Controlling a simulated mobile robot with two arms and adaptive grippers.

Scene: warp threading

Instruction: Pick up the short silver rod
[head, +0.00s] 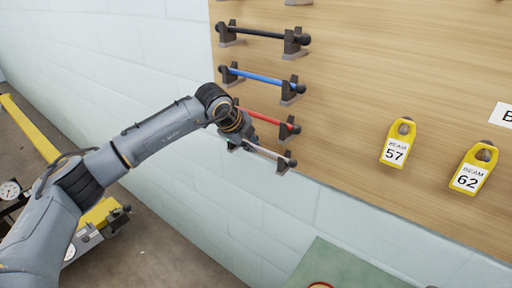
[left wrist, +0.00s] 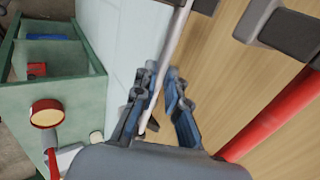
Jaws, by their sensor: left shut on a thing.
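The short silver rod (head: 267,152) is the lowest rod on the wooden board, its right end at a dark bracket (head: 284,166). My left gripper (head: 249,141) is at the rod, near its left part, and hides some of it. In the left wrist view the silver rod (left wrist: 172,48) runs between the two fingers of my left gripper (left wrist: 162,78), which is shut on it. I cannot tell whether the rod is clear of its brackets. My right gripper is not in view.
A red rod (head: 268,117) sits close above, then a blue rod (head: 262,78) and a black rod (head: 262,34), all on brackets. Yellow beam tags (head: 397,144) hang to the right. A green cabinet (head: 345,268) stands below the board.

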